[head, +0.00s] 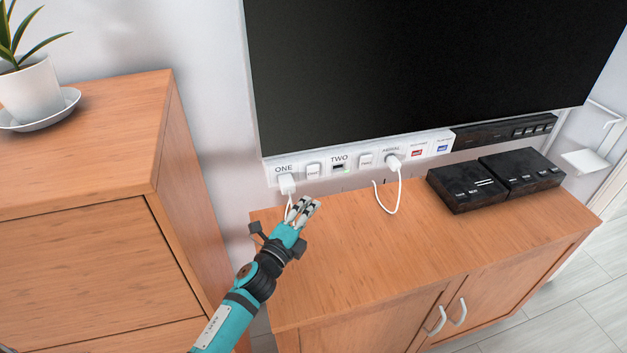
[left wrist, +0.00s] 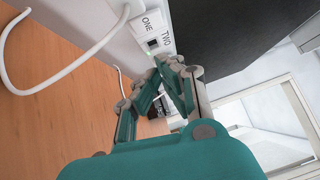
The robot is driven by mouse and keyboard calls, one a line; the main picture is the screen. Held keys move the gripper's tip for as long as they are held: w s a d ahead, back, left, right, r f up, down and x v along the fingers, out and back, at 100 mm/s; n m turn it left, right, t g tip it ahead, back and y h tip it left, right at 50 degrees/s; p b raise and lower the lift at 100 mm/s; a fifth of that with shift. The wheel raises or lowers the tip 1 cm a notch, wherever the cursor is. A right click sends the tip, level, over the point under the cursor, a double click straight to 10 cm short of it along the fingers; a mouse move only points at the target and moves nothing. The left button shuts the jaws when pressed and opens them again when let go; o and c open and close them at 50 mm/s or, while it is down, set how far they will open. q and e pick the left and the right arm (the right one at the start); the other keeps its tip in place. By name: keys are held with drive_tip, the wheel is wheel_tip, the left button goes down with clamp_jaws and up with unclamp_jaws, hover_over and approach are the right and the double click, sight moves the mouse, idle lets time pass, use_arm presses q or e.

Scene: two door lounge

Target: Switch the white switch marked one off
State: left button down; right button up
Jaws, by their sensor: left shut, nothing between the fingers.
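A white switch (head: 314,170) sits on the white wall panel (head: 325,178) below the screen, just right of the socket labelled ONE. Its small marking is too small to read, and I cannot tell its on or off position. A white plug (head: 288,183) is in the ONE socket, its cord running down behind my gripper. My left gripper (head: 310,204) is shut and empty, just below the plug and switch, apart from the switch. In the left wrist view, its fingertips (left wrist: 168,62) are together near the panel (left wrist: 153,32). My right gripper is not in view.
A corded plug (head: 392,162), red switch (head: 416,153) and blue switch (head: 442,148) follow. Black boxes (head: 470,202) stand on the wooden cabinet (head: 400,240); its front left top is clear.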

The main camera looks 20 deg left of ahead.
sight(313, 172)
use_arm(q)
drive_tip(key=w+a+p, duration=0.1)
drive_tip(key=w, duration=0.7)
drive_tip(key=shift+a+r, duration=0.15)
drive_tip(key=shift+r, duration=0.3)
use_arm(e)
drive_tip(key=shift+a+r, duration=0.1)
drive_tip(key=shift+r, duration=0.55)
use_arm(q)
drive_tip(key=shift+w+a+r, duration=0.2)
drive_tip(key=shift+w, duration=0.1)
